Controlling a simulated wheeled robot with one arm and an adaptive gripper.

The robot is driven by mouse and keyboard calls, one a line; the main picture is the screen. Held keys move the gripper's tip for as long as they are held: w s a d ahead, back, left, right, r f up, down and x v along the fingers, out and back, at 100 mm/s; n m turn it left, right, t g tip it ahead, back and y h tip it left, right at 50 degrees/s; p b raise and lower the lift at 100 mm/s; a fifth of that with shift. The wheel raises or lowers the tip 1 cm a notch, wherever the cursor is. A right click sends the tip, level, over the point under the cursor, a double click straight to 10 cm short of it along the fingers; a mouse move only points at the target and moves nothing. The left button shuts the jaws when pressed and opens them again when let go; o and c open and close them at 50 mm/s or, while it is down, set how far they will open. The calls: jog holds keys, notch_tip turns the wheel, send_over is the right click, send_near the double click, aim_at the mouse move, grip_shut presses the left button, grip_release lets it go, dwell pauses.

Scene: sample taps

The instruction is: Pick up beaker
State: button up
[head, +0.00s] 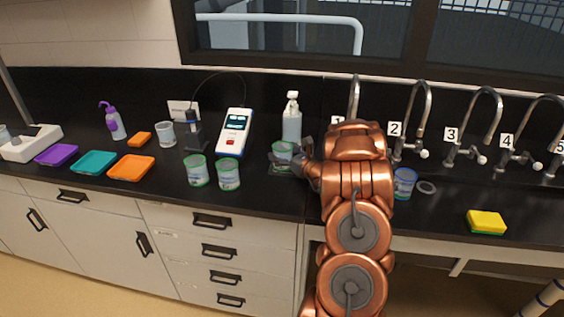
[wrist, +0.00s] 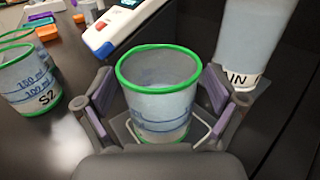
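A clear beaker with a green rim (wrist: 160,92) stands upright between the fingers of my gripper (wrist: 163,112) in the wrist view. The fingers are spread, one on each side of it, and a gap seems to show at each side. In the head view the same beaker (head: 281,153) stands on the counter in front of the pump bottle, and my gripper (head: 294,158) reaches it from the right. Two more green-rimmed beakers stand to its left, one (head: 197,170) beside the other (head: 228,174). A blue-rimmed beaker (head: 404,183) stands right of my arm.
A white pump bottle (head: 292,122) stands close behind the beaker. A white meter (head: 234,132) is behind left. Numbered taps (head: 415,125) line the back right. A yellow sponge (head: 486,222) and coloured trays (head: 131,168) lie farther off. The counter's front edge is near.

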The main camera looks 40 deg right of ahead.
jog(key=c, duration=1.2)
jog(key=shift+o, duration=0.2)
jog(key=shift+r, duration=0.25)
